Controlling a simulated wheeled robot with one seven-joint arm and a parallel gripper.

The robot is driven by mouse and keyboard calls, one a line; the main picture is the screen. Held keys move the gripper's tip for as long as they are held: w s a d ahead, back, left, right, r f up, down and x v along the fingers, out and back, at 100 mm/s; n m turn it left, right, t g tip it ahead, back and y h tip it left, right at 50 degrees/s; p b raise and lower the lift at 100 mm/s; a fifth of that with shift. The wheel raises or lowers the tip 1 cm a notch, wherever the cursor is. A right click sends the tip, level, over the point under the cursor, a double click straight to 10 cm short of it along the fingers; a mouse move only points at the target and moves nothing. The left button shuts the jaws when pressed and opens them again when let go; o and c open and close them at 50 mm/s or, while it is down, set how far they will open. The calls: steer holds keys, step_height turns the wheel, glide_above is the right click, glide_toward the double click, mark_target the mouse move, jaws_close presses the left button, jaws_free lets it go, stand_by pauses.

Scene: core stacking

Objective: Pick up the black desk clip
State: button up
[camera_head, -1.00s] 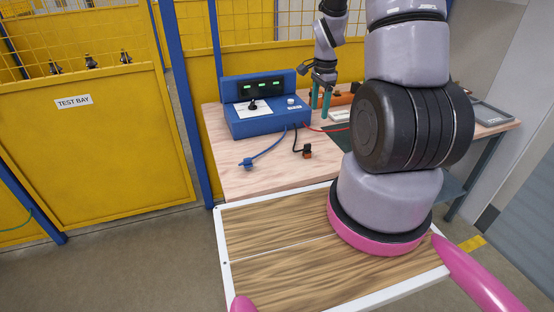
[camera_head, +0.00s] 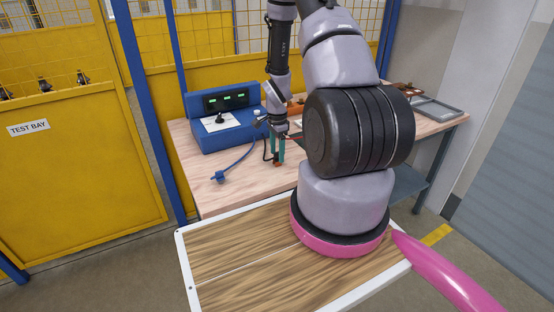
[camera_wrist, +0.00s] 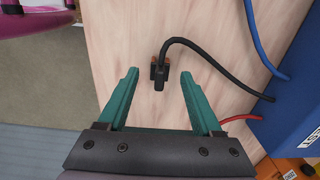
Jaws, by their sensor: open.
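The black desk clip (camera_wrist: 159,74) has copper-orange sides and a black cable running from it. It lies on the pale wooden table. My gripper (camera_wrist: 160,80) has two teal fingers spread wide and empty. In the wrist view, the clip appears between the two fingertips, with space on both sides. How far below the tips it lies is hard to tell. In the head view, my gripper (camera_head: 277,150) points down over the table, and the clip (camera_head: 277,163) shows as a small orange and dark spot at the fingertips, partly hidden by them.
The blue box (camera_head: 225,118) with a lit display stands behind and left on the table (camera_head: 190,165). A blue cable with a blue clip (camera_head: 219,176) lies left of my gripper, and a red cable runs nearby. A grey tray (camera_head: 438,108) lies at the far right.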

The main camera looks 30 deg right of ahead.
steer(key=shift+f, duration=0.5)
jaws_close()
steer(key=shift+r, duration=0.1)
